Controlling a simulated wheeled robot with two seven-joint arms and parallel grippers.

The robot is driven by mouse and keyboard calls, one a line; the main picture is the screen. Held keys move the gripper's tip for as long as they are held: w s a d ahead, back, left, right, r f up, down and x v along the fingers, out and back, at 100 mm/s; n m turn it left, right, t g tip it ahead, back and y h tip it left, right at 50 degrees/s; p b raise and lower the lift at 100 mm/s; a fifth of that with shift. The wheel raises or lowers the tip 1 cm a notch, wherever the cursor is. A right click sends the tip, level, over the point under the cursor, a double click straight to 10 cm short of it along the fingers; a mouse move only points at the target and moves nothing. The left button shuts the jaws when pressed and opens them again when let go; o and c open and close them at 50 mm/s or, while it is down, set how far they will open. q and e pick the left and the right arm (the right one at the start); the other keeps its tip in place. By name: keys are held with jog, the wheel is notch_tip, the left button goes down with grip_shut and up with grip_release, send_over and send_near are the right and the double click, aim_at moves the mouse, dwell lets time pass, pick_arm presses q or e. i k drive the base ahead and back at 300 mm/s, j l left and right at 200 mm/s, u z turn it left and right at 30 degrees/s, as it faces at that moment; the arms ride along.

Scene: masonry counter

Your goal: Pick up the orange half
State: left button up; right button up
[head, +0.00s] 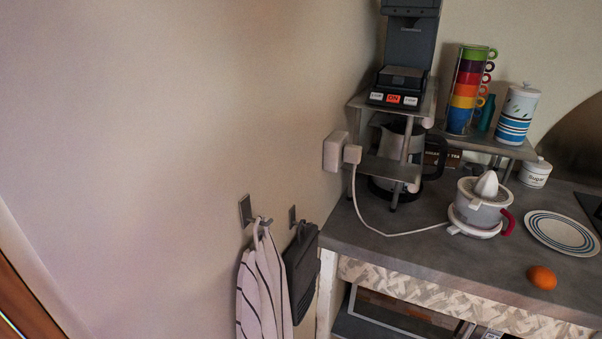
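An orange fruit (542,278) rests on the grey counter (400,252) at the right, near its front edge. It shows its rounded skin side; I cannot tell whether it is a half or a whole, as no cut face shows. Neither of my grippers is in the head view.
A white citrus juicer (481,205) with a red handle stands behind and left of the orange, its cord running to a wall outlet (335,152). A striped plate (561,233) lies behind the orange. A metal shelf (398,170), stacked cups (468,90) and a canister (517,113) stand farther back.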

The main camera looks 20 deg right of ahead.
aim_at(543, 277)
jog(key=z, duration=2.35)
